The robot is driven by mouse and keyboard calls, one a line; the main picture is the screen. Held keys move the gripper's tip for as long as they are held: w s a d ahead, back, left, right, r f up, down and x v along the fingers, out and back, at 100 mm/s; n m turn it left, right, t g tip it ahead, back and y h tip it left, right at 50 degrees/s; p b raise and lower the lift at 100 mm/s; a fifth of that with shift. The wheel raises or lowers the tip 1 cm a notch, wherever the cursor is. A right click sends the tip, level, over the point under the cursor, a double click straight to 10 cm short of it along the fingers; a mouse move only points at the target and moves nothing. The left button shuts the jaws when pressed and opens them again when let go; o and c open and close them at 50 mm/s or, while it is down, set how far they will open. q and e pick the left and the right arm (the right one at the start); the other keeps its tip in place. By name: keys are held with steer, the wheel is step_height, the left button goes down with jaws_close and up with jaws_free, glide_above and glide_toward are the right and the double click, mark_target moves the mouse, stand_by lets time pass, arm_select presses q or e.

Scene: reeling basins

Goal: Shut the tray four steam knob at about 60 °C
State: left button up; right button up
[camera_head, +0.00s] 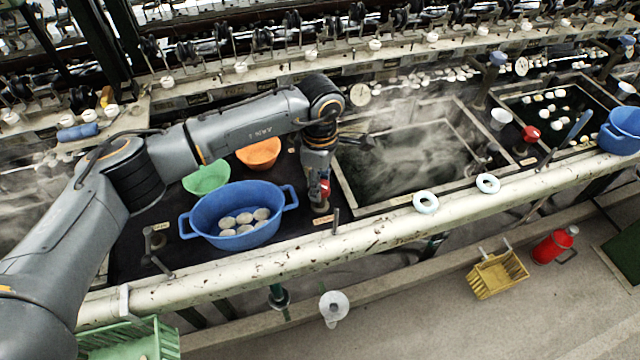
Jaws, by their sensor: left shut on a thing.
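My left gripper (320,192) reaches down at the near left corner of a steaming basin (345,192). It is shut on a red steam knob (325,187), which is mostly hidden by the fingers. The knob's base shows just below, on the dark counter by a small label (323,220). A round white dial (360,95) stands behind the basin's far left corner; its reading is too small to tell. Steam drifts over the basin's dark water. My right gripper is not in view.
A blue tub (205,213) of pale cocoons stands just left of the gripper, with green (206,178) and orange (259,152) bowls behind. Another red knob (530,133) is by the right basin. White rings (426,203) lie on the front rail (270,262).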

arm_select(q)
steer(key=m+b, duration=0.1)
steer(key=b, duration=0.1)
steer(key=m+b, duration=0.3)
steer(key=b, duration=0.2)
steer(key=shift+f+m, duration=0.25)
steer(key=shift+m, duration=0.05)
steer(key=shift+r+m+b, duration=0.25)
steer(key=shift+m+b, duration=1.25)
steer(key=shift+b, duration=0.1)
steer(key=shift+r, duration=0.1)
steer(key=o, duration=1.2)
steer(key=shift+c, duration=0.2)
step_height(320, 180, up, 12)
